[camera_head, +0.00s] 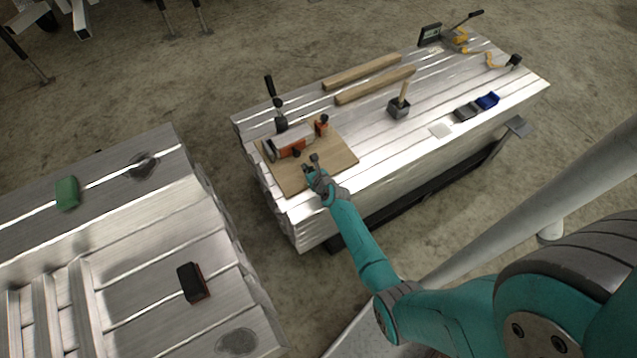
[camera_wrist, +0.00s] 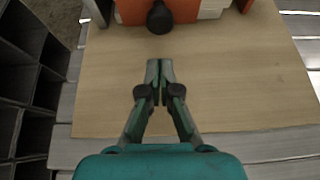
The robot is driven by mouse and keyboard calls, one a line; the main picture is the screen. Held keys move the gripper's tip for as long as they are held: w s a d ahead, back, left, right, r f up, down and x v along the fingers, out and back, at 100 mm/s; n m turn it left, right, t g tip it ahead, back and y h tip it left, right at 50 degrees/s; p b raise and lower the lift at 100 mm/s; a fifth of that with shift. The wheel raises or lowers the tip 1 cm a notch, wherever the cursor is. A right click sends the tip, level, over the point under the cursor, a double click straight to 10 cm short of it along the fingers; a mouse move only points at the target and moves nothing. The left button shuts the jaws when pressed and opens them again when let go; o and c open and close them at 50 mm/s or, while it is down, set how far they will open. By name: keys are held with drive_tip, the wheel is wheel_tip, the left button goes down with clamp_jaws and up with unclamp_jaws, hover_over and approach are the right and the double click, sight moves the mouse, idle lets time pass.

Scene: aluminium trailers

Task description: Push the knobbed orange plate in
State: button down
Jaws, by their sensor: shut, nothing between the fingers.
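The orange plate (camera_wrist: 188,10) with a round black knob (camera_wrist: 159,18) shows at the top edge of the wrist view, cut off by the frame. In the head view the plate (camera_head: 290,149) is on the near side of a grey-and-orange fixture on a wooden board (camera_head: 338,162). My gripper (camera_wrist: 160,64) is shut and empty over the board, its fingertips pointing toward the knob. A gap of bare board shows between fingertips and knob. In the head view my gripper (camera_head: 310,163) is just right of and nearer than the knob.
A second orange piece (camera_head: 321,128) stands at the fixture's right end, and a dark upright lever (camera_head: 269,86) behind it. Another trailer is at left.

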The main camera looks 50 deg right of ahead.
drive_tip(key=v, duration=0.9)
drive_tip(key=shift+s, duration=0.1)
drive_tip(key=s+a+r+n+t, duration=0.1)
drive_tip(key=s+a+r+n, duration=0.2)
drive_tip(key=s+a+n, duration=0.6)
drive_tip(key=s+a+r+n, duration=0.4)
drive_tip(key=s+a+n, duration=0.4)
drive_tip(key=s, duration=0.4)
drive_tip(key=s+a+r+n+t+y, duration=0.1)
drive_tip(key=s+a+r+n, duration=0.2)
drive_tip(key=s+r+n, duration=0.4)
drive_tip(key=s+a+r+n+t+y, duration=0.1)
drive_tip(key=s+a+r+n+y, duration=0.1)
drive_tip(key=s+r+n, duration=0.6)
wheel_tip(320, 180, up, 7)
drive_tip(key=n, duration=0.7)
drive_tip(key=shift+s+a+f+y, duration=0.2)
drive_tip(key=shift+a+y, duration=0.1)
drive_tip(key=shift+a, duration=0.1)
